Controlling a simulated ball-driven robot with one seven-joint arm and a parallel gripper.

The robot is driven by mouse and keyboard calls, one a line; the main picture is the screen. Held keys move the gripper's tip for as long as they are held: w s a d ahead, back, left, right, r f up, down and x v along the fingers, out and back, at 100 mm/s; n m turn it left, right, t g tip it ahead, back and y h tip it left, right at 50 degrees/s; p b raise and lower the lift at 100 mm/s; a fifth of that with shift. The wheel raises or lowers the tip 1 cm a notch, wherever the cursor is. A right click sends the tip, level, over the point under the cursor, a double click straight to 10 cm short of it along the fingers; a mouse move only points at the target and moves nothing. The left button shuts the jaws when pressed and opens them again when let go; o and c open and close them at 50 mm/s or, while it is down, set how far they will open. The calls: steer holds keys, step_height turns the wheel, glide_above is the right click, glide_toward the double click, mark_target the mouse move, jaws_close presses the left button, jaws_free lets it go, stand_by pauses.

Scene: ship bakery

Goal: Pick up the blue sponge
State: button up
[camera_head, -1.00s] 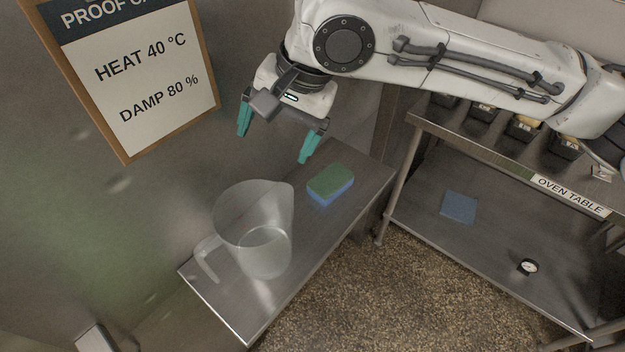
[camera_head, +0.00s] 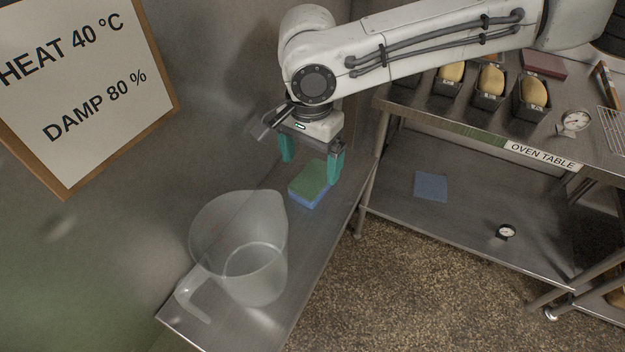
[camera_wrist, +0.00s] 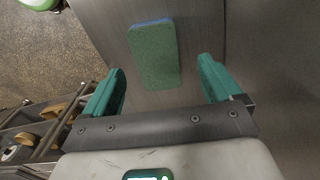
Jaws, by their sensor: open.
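The blue sponge (camera_head: 310,184) lies on the steel shelf with its green scouring side up and its blue body below. It also shows in the wrist view (camera_wrist: 153,55), mostly as the green top with a thin blue edge. My gripper (camera_head: 312,166) is open and empty, pointing down above and slightly behind the sponge. In the wrist view my gripper's teal fingers (camera_wrist: 160,88) stand to either side, with the sponge between their lines and ahead of the tips. I cannot tell the exact height gap.
A clear jug (camera_head: 243,245) stands on the same narrow shelf (camera_head: 207,327), close in front of the sponge. A wall is at the left with a framed sign (camera_head: 95,95). The oven table (camera_head: 455,118) at the right holds loaf tins; a blue cloth (camera_head: 431,187) lies on its lower shelf.

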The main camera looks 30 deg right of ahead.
mark_target(314, 177)
steer(key=shift+d+f, duration=0.15)
steer(key=shift+f, duration=1.05)
steer(key=shift+d+f, duration=0.15)
steer(key=shift+f, duration=1)
steer(key=shift+c, duration=0.2)
steer(key=c, duration=1)
step_height(314, 177, up, 10)
steer(key=shift+c, duration=0.8)
